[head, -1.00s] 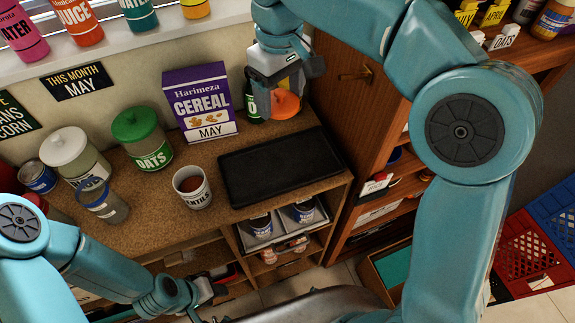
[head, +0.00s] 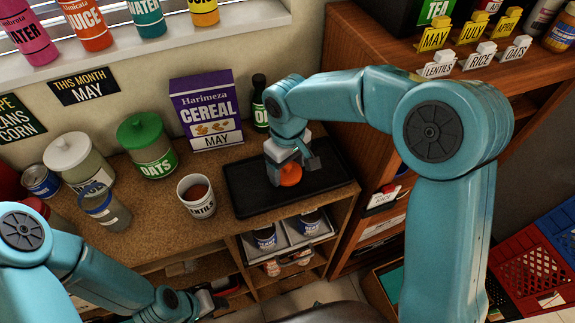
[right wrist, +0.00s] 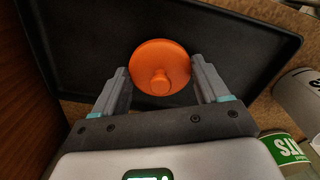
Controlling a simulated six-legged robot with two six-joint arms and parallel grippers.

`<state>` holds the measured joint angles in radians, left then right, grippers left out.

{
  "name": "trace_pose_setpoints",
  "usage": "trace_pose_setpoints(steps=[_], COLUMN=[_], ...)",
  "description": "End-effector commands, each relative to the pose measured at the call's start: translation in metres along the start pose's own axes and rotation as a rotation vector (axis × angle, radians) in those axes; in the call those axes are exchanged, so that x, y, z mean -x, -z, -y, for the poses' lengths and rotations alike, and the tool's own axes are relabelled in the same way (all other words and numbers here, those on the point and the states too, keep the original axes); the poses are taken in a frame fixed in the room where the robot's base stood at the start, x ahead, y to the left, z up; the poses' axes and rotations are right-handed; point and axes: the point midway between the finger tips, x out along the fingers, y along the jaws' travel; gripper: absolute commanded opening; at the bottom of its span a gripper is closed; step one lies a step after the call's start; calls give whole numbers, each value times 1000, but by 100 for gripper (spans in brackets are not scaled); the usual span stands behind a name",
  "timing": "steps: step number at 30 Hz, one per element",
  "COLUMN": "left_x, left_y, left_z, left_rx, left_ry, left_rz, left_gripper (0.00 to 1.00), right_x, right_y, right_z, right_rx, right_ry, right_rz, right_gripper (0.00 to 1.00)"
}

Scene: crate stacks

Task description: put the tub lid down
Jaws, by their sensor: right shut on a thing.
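The orange tub lid (head: 290,175), round with a small knob, is in my right gripper (head: 291,168), over the right part of the black tray (head: 243,203). In the right wrist view the lid (right wrist: 160,68) sits between the two fingers (right wrist: 163,85), with the dark tray (right wrist: 235,30) behind it. I cannot tell whether the lid touches the tray. An uncovered white lentils tub (head: 199,205) with brown contents stands left of the tray. My left gripper (head: 208,300) is low at the front, and its fingers are too small to read.
A cereal box (head: 207,115) and a dark bottle (head: 260,108) stand behind the tray. A green-lidded oats jar (head: 155,160), a white-lidded jar (head: 90,172) and a clear jar (head: 108,215) stand at left. A wooden cabinet (head: 345,125) rises at right. The tray's left part is clear.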

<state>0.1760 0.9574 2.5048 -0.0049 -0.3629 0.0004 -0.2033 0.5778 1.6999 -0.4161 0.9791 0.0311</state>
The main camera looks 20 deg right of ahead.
Motion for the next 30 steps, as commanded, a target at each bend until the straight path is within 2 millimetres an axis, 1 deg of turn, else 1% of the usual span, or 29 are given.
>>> trace_pose_setpoints(steps=[2,8,12,13,15,21,24,25,28,30], left_x=[0,0,-4,-3,-3,-2,2,0,0,0], left_y=[0,0,0,0,0,0,0,0,0,0], left_z=[0,0,2,1,1,1,-1,0,0,0], left_rx=[0,0,0,0,0,0,0,0,0,0], left_ry=[0,0,0,0,0,0,0,0,0,0], left_rz=[0,0,0,0,0,0,0,0,0,0], left_gripper=[43,43,43,43,43,43,43,43,43,43], right_x=[-3,-3,-8,-7,-6,-5,1,4,21,38], right_y=[0,0,0,0,0,0,1,1,1,1], right_z=[0,0,0,0,0,0,0,0,0,0], right_rx=[0,0,0,0,0,0,0,0,0,0], right_ry=[0,0,0,0,0,0,0,-1,-2,-1], right_rz=[-2,-2,-1,-1,-1,-1,-2,-3,-5,-7], right_gripper=[46,46,46,81,100,100,100,100,100,100])
